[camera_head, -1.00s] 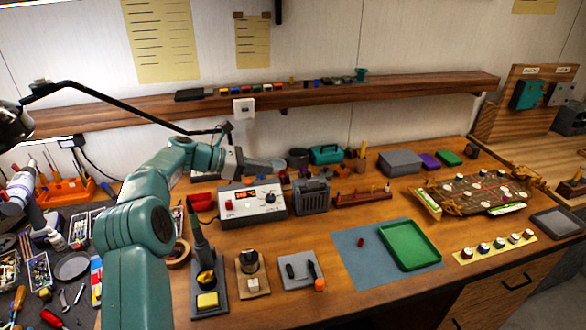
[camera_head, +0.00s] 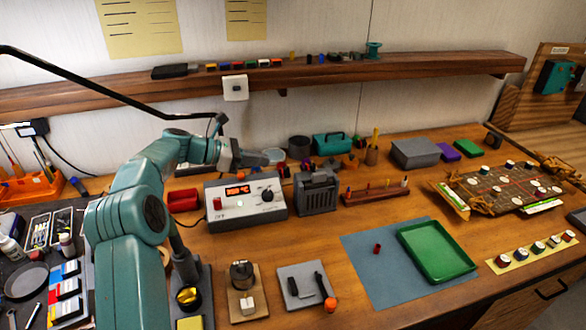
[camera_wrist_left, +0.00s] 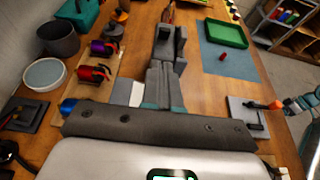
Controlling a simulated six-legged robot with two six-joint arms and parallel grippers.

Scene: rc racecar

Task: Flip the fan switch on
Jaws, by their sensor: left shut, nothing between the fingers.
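A dark grey slatted box (camera_head: 316,190), possibly the fan unit, stands on the bench right of a white control box. I cannot make out a switch on it. My left gripper (camera_head: 262,158) is shut and empty, above the bench behind the white control box and left of the grey box. In the left wrist view its grey fingers (camera_wrist_left: 168,62) lie together, pointing along the bench.
The white control box (camera_head: 245,202) has a red display and a knob. A round pot (camera_head: 299,148) and a teal toolbox (camera_head: 332,143) stand behind. A rack (camera_head: 375,193) of upright tools is to the right. A blue mat (camera_head: 375,285) carries a green tray (camera_head: 437,251).

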